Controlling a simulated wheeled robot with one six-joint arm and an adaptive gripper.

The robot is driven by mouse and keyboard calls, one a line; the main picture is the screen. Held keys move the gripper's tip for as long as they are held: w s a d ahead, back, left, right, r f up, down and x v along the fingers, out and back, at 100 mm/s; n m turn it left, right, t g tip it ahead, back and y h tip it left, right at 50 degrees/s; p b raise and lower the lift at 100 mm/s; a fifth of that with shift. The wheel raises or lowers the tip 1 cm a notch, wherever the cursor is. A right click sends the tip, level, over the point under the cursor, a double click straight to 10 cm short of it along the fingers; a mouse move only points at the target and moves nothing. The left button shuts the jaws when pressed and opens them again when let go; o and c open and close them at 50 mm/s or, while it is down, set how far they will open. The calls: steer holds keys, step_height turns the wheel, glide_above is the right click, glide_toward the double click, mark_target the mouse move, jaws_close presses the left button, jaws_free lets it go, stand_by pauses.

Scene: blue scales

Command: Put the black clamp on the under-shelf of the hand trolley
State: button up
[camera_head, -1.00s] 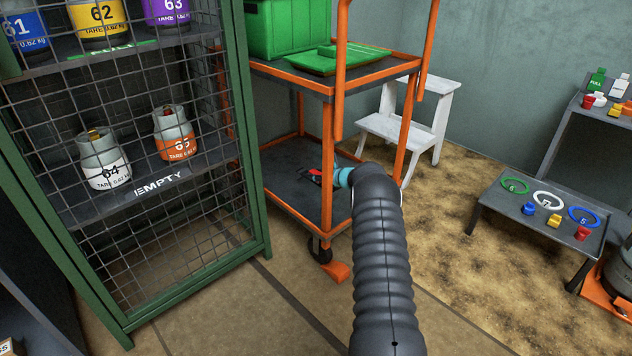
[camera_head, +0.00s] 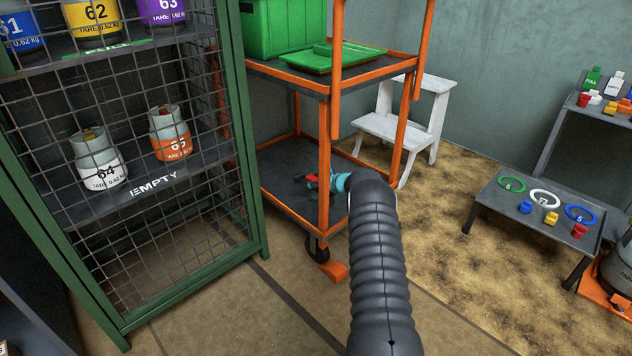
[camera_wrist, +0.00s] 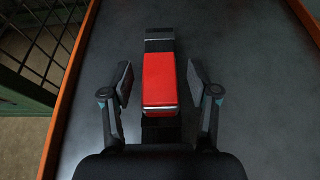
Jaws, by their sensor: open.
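The black clamp, with a red block on its dark bar, lies on the dark under-shelf (camera_head: 285,165) of the orange-framed hand trolley. In the wrist view the clamp (camera_wrist: 163,80) sits between the fingers of my gripper (camera_wrist: 160,82), with a visible gap on both sides. My gripper is open. In the head view my arm reaches in past the trolley's front post, and only a bit of red of the clamp (camera_head: 311,178) shows beside the gripper's teal band. The gripper's body hides the near end of the clamp.
The trolley's top shelf (camera_head: 352,71) carries a green crate (camera_head: 283,28) and a green tray (camera_head: 320,60). A mesh cage (camera_head: 255,150) with cylinders stands close on the left. A white step stool (camera_head: 410,120) is behind. A low table (camera_head: 500,210) with rings stands right.

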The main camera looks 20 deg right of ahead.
steer(key=v, duration=1)
steer(key=shift+s+d+r+p, duration=0.15)
steer(key=shift+s+r+p, duration=0.15)
steer(key=shift+p, duration=0.1)
steer(key=shift+s+d+r, duration=0.15)
steer(key=shift+s+r, duration=0.1)
steer(key=shift+s, duration=0.35)
